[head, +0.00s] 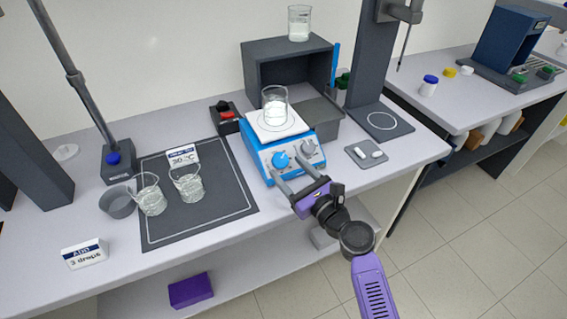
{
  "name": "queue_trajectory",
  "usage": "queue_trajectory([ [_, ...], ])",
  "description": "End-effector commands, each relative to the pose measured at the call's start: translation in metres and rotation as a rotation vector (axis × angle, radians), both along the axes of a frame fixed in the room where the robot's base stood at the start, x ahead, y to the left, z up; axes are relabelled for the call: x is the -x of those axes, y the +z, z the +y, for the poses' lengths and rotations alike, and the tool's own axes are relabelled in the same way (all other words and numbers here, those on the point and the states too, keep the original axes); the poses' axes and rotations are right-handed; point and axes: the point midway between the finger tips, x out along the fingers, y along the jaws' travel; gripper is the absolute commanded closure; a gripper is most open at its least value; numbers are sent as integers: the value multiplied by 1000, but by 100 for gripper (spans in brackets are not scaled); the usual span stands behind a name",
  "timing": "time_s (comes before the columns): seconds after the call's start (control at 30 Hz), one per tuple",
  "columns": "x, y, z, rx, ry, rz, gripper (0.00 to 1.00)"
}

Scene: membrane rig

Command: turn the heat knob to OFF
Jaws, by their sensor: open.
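The blue hotplate (262,163) with a white top stands on the bench, with a glass beaker (275,106) on its plate. Its front face carries a blue knob (281,159) on the left and a grey knob (308,148) on the right. Their labels are too small to read, so I cannot tell which is the heat knob or where it points. My gripper (296,175) is open, its two grey fingers reaching toward the hotplate front, close to the knobs. I cannot tell whether a finger touches a knob. Nothing shows between the fingers.
Two beakers (187,184) stand on the dark mat (215,215) beside a "30 °C" sign (183,156). A red-switched box (226,118) is left of the hotplate. A small grey tray (366,154) with white pieces is to its right. A dark open-fronted box (262,48) stands behind.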

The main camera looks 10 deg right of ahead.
Motion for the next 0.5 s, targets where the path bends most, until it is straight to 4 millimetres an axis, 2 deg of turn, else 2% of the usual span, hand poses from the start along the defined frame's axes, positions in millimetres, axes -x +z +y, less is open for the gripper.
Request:
queue_trajectory([
  [0.2,-24,0,10,0,0,0,37],
  [0.5,-30,0,13,2,-2,0,37],
])
